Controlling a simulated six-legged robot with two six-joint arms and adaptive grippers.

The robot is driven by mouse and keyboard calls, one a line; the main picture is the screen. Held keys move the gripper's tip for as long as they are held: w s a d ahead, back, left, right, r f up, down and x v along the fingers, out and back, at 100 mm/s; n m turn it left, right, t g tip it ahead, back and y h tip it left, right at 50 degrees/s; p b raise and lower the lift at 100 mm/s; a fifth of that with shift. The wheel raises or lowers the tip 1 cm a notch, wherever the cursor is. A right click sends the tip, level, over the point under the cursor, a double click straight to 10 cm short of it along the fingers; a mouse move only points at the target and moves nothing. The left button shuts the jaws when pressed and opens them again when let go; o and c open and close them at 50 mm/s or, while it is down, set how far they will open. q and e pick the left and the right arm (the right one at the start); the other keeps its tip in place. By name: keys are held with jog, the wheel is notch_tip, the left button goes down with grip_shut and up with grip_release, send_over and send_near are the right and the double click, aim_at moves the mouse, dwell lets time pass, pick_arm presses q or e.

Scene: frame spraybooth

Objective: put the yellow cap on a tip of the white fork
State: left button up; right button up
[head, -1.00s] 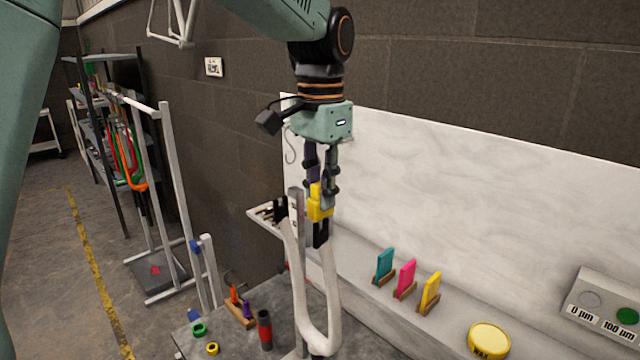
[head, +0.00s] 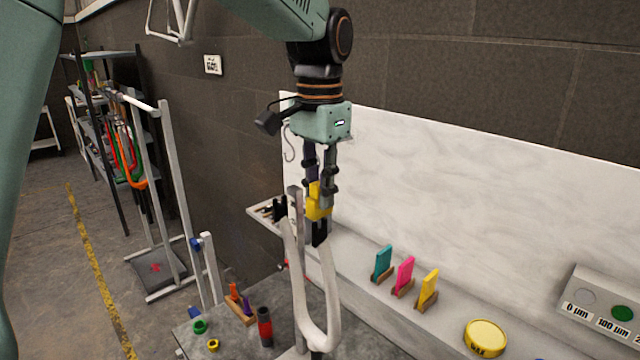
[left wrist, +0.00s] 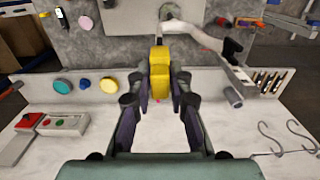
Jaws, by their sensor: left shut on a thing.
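The white fork (head: 329,290) stands with its two prongs pointing up and the curved end low. One black tip (head: 280,209) is bare at the left; it also shows in the left wrist view (left wrist: 232,48). The other black tip (head: 319,233) is directly under the yellow cap (head: 317,204). My left gripper (head: 320,192) points down and is shut on the cap. In the left wrist view the cap (left wrist: 159,72) is between the fingertips. Whether the cap touches or surrounds the tip below it, I cannot tell. My right gripper is not in view.
A grey post (head: 296,204) stands close beside the fork. Teal, pink and yellow plates (head: 428,289) stand on the ledge, near a round yellow lid (head: 486,338) and a gauge box (head: 607,308). A red and black cylinder (head: 265,327) stands on the bench. The white wall panel is behind.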

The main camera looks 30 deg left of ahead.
aim_at(319, 229)
pick_arm(q)
jog(key=shift+a, duration=0.15)
jog(key=shift+f, duration=0.15)
dwell(0.4)
jog(key=shift+f, duration=0.2)
jog(key=shift+w+f, duration=0.1)
jog(key=shift+f, duration=0.2)
jog(key=shift+f, duration=0.3)
jog(key=shift+f, duration=0.3)
jog(key=shift+f+b, duration=0.45)
jog(key=shift+f, duration=0.3)
